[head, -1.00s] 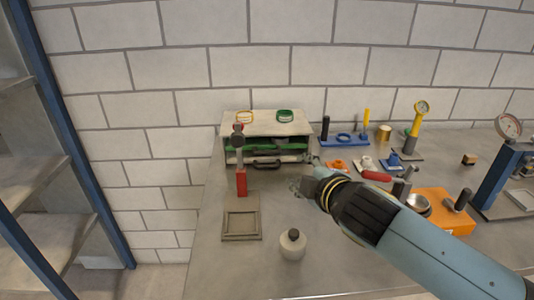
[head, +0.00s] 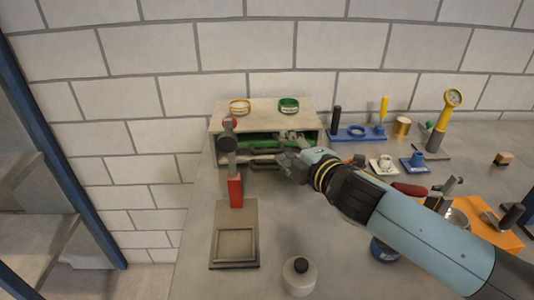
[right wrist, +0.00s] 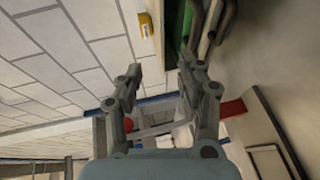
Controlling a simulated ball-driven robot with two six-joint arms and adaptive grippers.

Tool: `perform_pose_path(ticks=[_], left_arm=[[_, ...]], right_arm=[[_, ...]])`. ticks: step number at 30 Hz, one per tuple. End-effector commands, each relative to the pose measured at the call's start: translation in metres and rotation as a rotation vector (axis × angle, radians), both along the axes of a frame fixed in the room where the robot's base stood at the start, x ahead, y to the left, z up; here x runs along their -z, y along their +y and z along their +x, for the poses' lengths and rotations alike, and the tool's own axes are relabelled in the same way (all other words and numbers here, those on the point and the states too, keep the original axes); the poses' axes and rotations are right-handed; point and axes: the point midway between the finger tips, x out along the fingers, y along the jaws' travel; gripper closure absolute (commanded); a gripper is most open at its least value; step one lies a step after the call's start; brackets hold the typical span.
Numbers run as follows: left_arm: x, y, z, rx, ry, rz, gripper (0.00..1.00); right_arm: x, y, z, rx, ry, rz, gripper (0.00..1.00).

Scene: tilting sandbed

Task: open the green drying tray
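The pale drying box (head: 220,121) stands against the wall with its open front toward me. The green drying tray (head: 258,141) shows as a green strip in its upper slot, partly hidden by my right gripper. A dark bar handle (head: 262,160) sits below it. My right gripper (head: 288,138) is at the right part of the box front, close to the green strip; I cannot tell whether it touches. In the right wrist view its two fingers (right wrist: 159,70) are apart with nothing between them. Green (right wrist: 174,28) and curved handle bars (right wrist: 208,25) show just beyond the right finger. My left gripper is not in view.
Several tools and a blue rack (head: 357,133) are at right.

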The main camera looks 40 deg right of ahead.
Motion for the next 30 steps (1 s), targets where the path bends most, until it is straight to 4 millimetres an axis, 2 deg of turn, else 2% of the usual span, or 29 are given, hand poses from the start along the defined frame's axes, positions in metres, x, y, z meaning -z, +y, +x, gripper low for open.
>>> perform_pose_path(ticks=[1,9,12,16,20,30], left_arm=[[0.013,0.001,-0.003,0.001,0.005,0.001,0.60],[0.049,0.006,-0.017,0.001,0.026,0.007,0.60],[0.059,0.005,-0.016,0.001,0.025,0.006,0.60],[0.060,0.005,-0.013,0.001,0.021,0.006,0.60],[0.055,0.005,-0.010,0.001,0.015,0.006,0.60],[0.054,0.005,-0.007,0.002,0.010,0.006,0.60]], right_arm=[[0.013,0.000,0.000,0.000,0.001,0.001,0.62],[0.050,0.000,-0.001,0.001,0.002,0.001,0.62],[0.059,0.000,-0.001,0.001,0.003,0.001,0.62],[0.063,-0.001,0.004,0.001,0.002,0.001,0.62],[0.063,-0.003,0.022,0.002,0.002,0.002,0.62],[0.078,-0.013,0.085,0.002,0.002,0.001,0.62]])
